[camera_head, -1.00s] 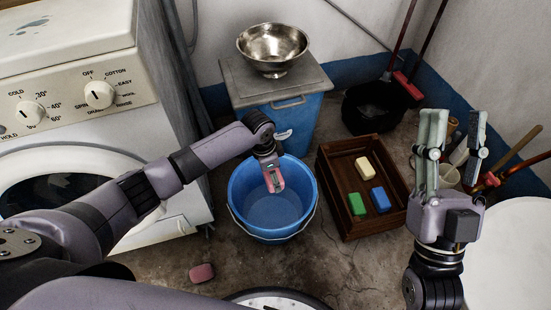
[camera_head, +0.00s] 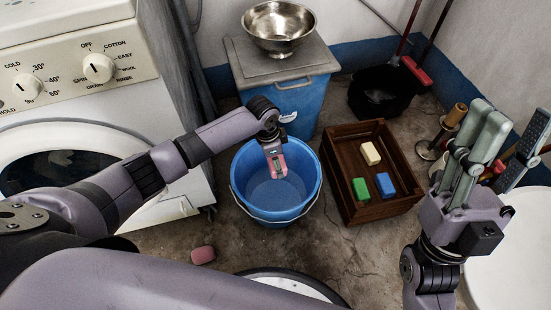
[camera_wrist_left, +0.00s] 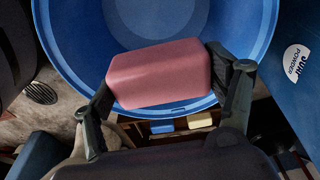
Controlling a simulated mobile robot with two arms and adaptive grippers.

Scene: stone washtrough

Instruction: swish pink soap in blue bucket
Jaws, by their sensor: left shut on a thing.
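My left gripper (camera_head: 275,167) is shut on a pink soap bar, which fills the space between its fingers in the left wrist view (camera_wrist_left: 160,75). In the head view the gripper points down inside the outline of the blue bucket (camera_head: 247,205). The bucket's round blue wall also shows behind the soap in the left wrist view (camera_wrist_left: 75,35). I cannot tell whether the soap touches the bucket's contents. A second pink bar (camera_head: 203,255) lies on the floor, left of the bucket. My right gripper (camera_head: 505,130) is open and empty at the right.
A washing machine (camera_head: 90,110) stands left. A black bucket (camera_head: 376,98) is at the back.

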